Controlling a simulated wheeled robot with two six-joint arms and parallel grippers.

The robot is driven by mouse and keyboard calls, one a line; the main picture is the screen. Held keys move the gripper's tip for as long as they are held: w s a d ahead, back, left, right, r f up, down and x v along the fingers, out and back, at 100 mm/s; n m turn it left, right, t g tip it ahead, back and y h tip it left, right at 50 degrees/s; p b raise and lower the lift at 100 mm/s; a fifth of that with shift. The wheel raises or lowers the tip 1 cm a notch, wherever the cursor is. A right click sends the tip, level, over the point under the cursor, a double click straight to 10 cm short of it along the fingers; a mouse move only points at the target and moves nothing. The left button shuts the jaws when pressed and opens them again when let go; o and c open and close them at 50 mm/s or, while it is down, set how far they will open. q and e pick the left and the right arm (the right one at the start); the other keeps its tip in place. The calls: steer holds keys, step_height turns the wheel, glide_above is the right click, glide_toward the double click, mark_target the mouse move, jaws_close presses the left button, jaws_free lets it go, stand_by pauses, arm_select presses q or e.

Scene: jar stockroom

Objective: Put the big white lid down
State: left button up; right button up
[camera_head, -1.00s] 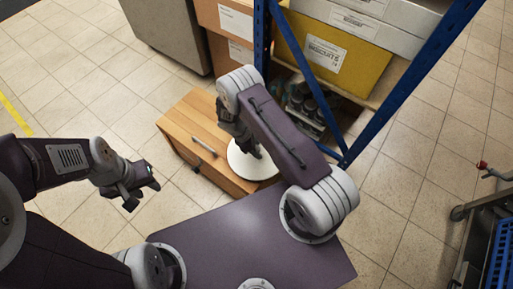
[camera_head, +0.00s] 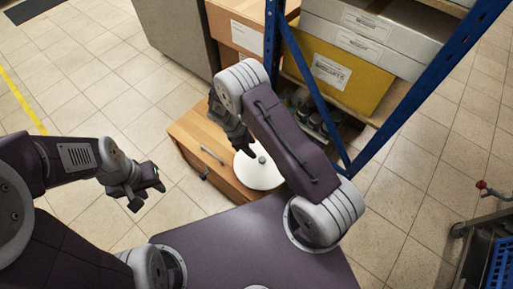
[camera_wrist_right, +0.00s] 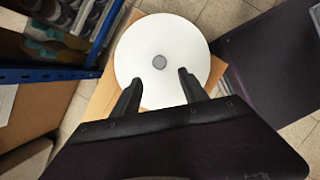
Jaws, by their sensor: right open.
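The big white lid (camera_head: 258,177) is a round disc with a small grey knob at its middle. It lies flat on top of the wooden cabinet (camera_head: 192,128). It also shows in the right wrist view (camera_wrist_right: 181,42), where its knob lies ahead of the fingertips. My right gripper (camera_head: 247,152) is above the lid, partly hidden by its own arm. In the right wrist view its two fingers (camera_wrist_right: 159,75) are apart with nothing between them. My left gripper (camera_head: 148,192) is over the floor at the left, apart from the lid, with no object seen in it.
A blue-framed shelf (camera_head: 312,85) with a yellow box (camera_head: 340,75), white boxes and several jars stands just behind the cabinet. A cart (camera_head: 484,245) is at the right edge. The tiled floor at the left is free.

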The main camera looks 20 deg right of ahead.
steer(key=s+d+r+m+t+y, duration=0.1)
steer(key=s+r+m+y, duration=0.1)
steer(key=s+r+m, duration=0.5)
steer(key=s+d+r+m+t+y, duration=0.1)
steer(key=s+r+m, duration=0.5)
steer(key=r, duration=0.6)
steer(key=shift+s+m+y, duration=0.4)
steer(key=shift+m+y, duration=0.3)
steer(key=shift+m, duration=0.3)
steer(key=shift+d, duration=0.1)
